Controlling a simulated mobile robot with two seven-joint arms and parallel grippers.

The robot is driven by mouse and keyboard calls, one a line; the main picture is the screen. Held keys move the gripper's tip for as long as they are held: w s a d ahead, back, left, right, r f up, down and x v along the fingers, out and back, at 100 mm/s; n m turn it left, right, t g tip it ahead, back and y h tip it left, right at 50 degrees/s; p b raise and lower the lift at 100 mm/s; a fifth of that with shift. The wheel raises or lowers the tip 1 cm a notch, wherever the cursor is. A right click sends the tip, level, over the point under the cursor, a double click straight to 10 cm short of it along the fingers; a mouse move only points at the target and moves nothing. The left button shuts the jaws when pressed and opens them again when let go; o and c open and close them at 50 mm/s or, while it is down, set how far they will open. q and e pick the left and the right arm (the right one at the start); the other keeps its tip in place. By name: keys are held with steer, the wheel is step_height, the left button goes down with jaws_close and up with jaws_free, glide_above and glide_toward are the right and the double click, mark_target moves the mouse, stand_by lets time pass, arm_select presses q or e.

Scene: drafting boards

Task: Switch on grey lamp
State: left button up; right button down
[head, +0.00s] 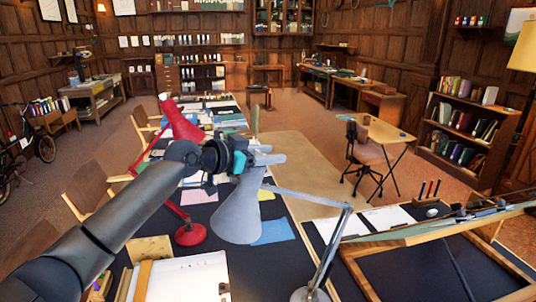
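The grey lamp stands at the front of the dark-topped table, its conical shade (238,214) hanging low, mouth down. Its thin jointed arm (328,246) runs right from the shade's top and down to a round base (309,295) at the bottom edge. No glow shows from the shade; its inside is hidden. My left gripper (270,155) is at the narrow top of the shade, overlapping it in the picture. Its pale fingers look close together; I cannot tell whether they touch the lamp or grip anything. My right gripper is out of view.
A red lamp (190,234) stands left of the grey shade, its arm passing behind my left arm. Papers (188,278) lie in front. A tilted drafting board (440,231) fills the right front. Wooden chairs (97,187) line the left side. Open floor (300,150) lies behind.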

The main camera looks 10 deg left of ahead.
arm_select(q)
steer(key=shift+o, duration=0.6)
steer(key=shift+s+a, duration=0.1)
steer(key=shift+a, duration=0.05)
steer(key=shift+s+a, duration=0.2)
steer(key=b+v, duration=0.3)
steer(key=v, duration=1.1)
steer(key=shift+s+b, duration=0.2)
steer(key=shift+b, duration=0.15)
steer(key=shift+r, duration=0.1)
